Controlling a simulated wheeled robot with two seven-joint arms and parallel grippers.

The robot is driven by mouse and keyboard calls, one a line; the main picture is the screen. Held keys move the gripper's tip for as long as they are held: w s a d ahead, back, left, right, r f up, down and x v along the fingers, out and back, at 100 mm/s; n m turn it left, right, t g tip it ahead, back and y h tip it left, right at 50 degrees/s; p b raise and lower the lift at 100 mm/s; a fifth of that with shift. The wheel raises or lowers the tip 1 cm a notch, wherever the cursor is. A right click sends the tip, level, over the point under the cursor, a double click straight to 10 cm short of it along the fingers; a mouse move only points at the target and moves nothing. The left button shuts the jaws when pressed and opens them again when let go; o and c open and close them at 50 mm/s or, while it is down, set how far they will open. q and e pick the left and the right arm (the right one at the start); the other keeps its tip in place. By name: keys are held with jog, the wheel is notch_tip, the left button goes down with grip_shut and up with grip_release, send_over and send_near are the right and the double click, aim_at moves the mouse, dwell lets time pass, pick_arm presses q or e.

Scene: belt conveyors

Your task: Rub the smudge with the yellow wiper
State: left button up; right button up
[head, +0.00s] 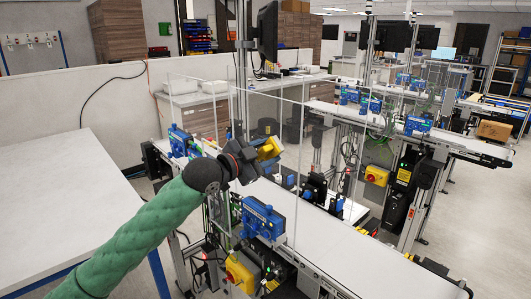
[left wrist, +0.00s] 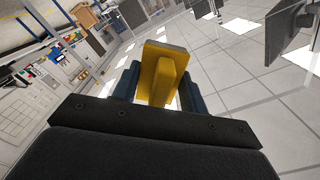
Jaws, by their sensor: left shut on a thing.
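My left gripper (head: 258,156) is raised above the near belt conveyor, close to the clear upright panels. It is shut on the yellow wiper (head: 270,147). In the left wrist view the wiper (left wrist: 163,68) stands up between the two dark fingers of the gripper (left wrist: 158,92), its wide head pointing away from the palm. I cannot make out the smudge in either view. I cannot tell whether the wiper touches a panel. My right gripper is not in view.
The near belt conveyor (head: 335,250) runs below my left gripper, with a blue sensor box (head: 263,219) and a yellow switch box (head: 240,275) on its side. A white table (head: 60,200) stands at the left. A dark monitor (head: 267,32) hangs behind. More conveyors (head: 415,135) stand at the right.

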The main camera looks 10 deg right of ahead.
aim_at(249, 138)
pick_arm(q)
jog(key=shift+w+a+b, duration=0.2)
jog(key=shift+w+a, duration=0.9)
jog(key=shift+w, duration=0.4)
jog(key=shift+w+a+b, duration=0.15)
jog(key=shift+w+a, duration=0.9)
jog(key=shift+w, duration=0.45)
jog(key=shift+w+a+b, duration=0.2)
jog(key=shift+w+a, duration=0.9)
jog(key=shift+w, duration=0.4)
jog(key=shift+s+a+f, duration=0.1)
jog(key=shift+s+a, duration=0.25)
jog(key=shift+a, duration=0.15)
jog(key=v, duration=0.4)
jog(key=shift+s+a, duration=0.25)
jog(key=shift+a, duration=0.05)
jog(key=v, duration=0.3)
jog(key=shift+b, duration=0.3)
